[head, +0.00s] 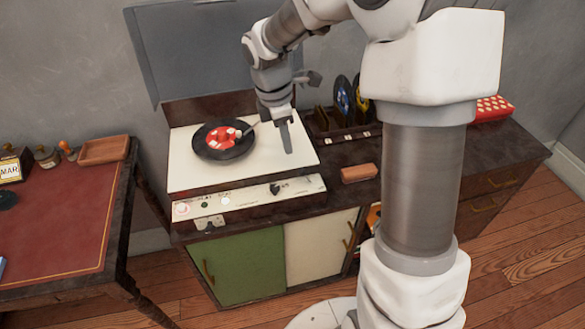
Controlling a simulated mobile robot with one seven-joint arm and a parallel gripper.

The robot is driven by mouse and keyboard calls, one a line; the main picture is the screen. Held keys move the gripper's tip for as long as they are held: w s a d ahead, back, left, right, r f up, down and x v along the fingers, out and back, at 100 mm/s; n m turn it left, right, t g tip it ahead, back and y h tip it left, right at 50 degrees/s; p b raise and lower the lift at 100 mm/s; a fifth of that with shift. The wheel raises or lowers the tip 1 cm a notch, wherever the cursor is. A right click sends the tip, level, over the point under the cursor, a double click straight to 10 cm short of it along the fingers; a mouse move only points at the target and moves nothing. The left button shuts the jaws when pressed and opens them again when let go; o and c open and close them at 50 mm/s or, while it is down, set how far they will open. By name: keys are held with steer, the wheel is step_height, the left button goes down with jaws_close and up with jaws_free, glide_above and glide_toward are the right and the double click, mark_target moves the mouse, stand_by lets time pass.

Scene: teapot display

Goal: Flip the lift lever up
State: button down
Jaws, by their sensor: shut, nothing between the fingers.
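A white record player (190,178) stands on the dark cabinet with its grey lid (195,60) raised. A black record with a red and white label (212,150) lies on its left side. A pale piece that looks like the tonearm (247,130) reaches over the record's right edge. My gripper (287,148) is shut and empty, pointing down at the right part of the deck, right of the record. Whether it touches the deck I cannot tell. I cannot make out the lift lever; my gripper and arm cover part of that area.
The front panel has a small black control (274,189) and several buttons. A brown block (359,173) lies right of the player. A dark record rack (335,128) stands behind it. A red-topped desk (65,215) is at the left. My arm fills the right middle.

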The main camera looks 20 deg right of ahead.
mark_target(306, 176)
steer(key=f+b, duration=0.1)
steer(key=f, duration=0.2)
steer(key=d+f, duration=0.1)
steer(key=f, duration=0.2)
steer(key=f+b, duration=0.1)
steer(key=f, duration=0.3)
steer(key=shift+d+b, duration=0.2)
steer(key=shift+b, duration=0.1)
steer(key=shift+d+r+p, duration=0.1)
steer(key=shift+r+p, duration=0.1)
steer(key=shift+p, duration=0.15)
steer(key=shift+r+p, duration=0.1)
steer(key=shift+p, duration=0.2)
steer(key=shift+d+y, duration=0.1)
steer(key=shift+y, duration=0.2)
